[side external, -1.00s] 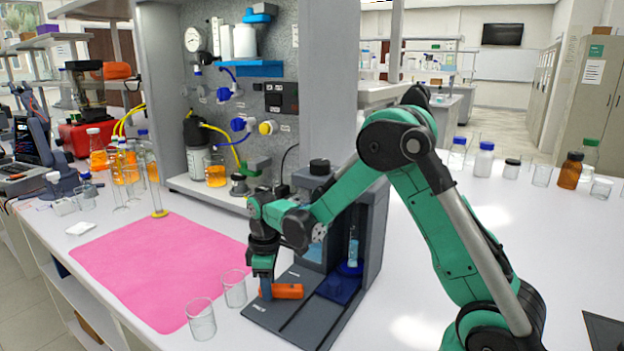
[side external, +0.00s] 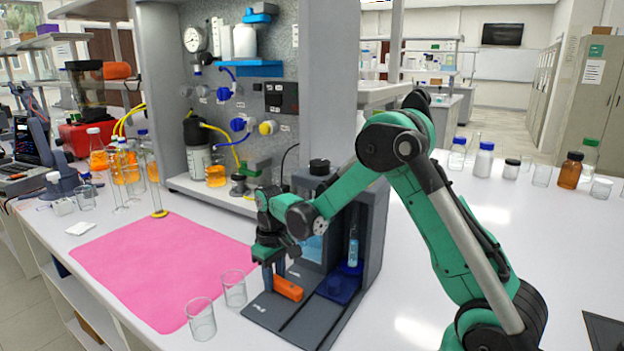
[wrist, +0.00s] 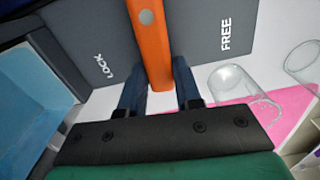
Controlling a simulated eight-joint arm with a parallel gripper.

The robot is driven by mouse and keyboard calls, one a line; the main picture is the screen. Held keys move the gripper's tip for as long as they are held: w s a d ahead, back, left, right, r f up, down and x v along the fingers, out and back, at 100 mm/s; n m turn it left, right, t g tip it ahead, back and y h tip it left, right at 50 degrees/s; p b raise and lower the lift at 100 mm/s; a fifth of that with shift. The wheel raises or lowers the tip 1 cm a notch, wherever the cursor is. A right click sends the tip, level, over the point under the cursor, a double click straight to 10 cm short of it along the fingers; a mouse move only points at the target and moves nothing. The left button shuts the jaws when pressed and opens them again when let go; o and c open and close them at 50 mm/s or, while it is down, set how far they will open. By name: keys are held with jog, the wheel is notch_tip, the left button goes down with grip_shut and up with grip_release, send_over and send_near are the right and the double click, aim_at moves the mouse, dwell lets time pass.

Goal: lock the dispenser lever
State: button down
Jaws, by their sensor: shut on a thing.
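The orange dispenser lever (side external: 288,289) lies low over the dark grey base of the dispenser (side external: 374,235). In the wrist view the lever (wrist: 147,32) stands between the printed words LOCK (wrist: 104,67) and FREE (wrist: 226,36), pointing at neither. My gripper (side external: 273,281) reaches down onto the lever's left end in the side view. Its two dark fingers (wrist: 158,77) sit one on each side of the lever in the wrist view, shut on it. The lever's gripped end is partly hidden by the fingers.
A blue stand with a small tube (side external: 352,248) is on the dispenser's right side. Two empty glass beakers (side external: 201,320) (side external: 234,289) stand close to the base's left. A pink mat (side external: 160,262) lies beyond them. The bench to the right is mostly clear.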

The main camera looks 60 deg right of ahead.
jog(key=shift+s+d+m, duration=0.15)
jog(key=shift+d+m, duration=0.35)
jog(key=shift+m, duration=0.75)
jog(key=shift+s+d+m, duration=0.15)
jog(key=shift+d+m, duration=0.3)
jog(key=shift+m, duration=0.8)
jog(key=c, duration=0.6)
grip_release()
jog(key=shift+r, duration=2.85)
